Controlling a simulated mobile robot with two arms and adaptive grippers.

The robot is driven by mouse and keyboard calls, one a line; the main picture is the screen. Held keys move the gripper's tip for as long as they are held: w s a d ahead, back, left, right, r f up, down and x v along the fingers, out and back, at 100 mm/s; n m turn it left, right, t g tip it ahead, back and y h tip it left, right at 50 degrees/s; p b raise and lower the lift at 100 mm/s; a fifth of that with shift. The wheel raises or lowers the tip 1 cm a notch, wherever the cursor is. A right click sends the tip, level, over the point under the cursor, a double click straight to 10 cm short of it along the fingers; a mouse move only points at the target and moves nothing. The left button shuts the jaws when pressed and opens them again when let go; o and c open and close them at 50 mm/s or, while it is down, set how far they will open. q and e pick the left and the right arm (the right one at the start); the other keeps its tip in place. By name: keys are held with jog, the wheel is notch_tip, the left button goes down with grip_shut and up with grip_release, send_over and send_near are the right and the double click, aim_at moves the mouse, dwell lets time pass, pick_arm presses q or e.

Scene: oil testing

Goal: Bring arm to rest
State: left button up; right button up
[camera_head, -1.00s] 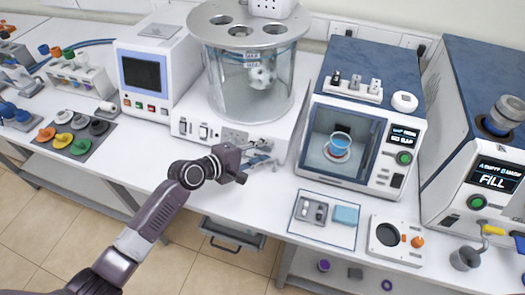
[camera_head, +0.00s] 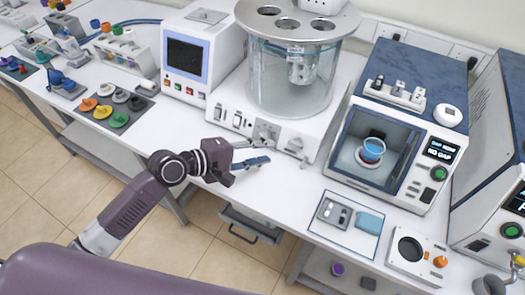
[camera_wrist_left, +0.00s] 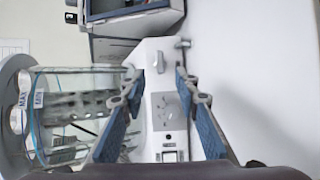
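My left gripper (camera_head: 262,151) is at the front of the bench, just before the white base of the glass bath (camera_head: 290,80). Its two fingers with blue pads are spread apart. The left wrist view shows the fingers (camera_wrist_left: 165,92) open with nothing held between them. The white base with its panel (camera_wrist_left: 168,112) is beyond the fingers there. I cannot tell whether a fingertip touches the base. My right gripper is not in view.
A white box with a dark screen (camera_head: 190,58) and a mat of coloured caps (camera_head: 112,108) are at left. The blue-topped heater (camera_head: 405,130), holding a beaker (camera_head: 372,149), is at right. A drawer (camera_head: 250,224) sits below the bench edge.

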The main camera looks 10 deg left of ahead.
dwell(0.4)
pick_arm(q)
jog(key=s+f+m, duration=0.1)
jog(key=s, duration=0.1)
jog(key=s+d+f+m+g+y, duration=0.1)
jog(key=s+f+m, duration=0.2)
jog(key=s, duration=0.1)
jog(key=shift+s+d+f+m+g, duration=0.2)
jog(key=shift+s+f+m+g, duration=0.05)
jog(key=shift+s+m+g, duration=0.1)
jog(key=s+a+f+m+g+y, duration=0.2)
jog(key=s+a+f+m+y, duration=0.15)
jog(key=s+a, duration=0.45)
jog(key=s+a+f+m+g+y, duration=0.2)
jog(key=s+a+m+y, duration=0.35)
jog(key=s, duration=0.55)
notch_tip(320, 180, down, 32)
jog(key=s+b, duration=0.2)
jog(key=b, duration=0.3)
jog(key=s+a+f+g+b, duration=0.2)
jog(key=s+f+b, duration=0.1)
jog(key=s+f, duration=1.3)
notch_tip(320, 180, down, 3)
jog(key=shift+s+a+b, duration=0.15)
jog(key=shift+a+b, duration=0.15)
jog(key=shift+a, duration=0.1)
jog(key=shift+n, duration=0.25)
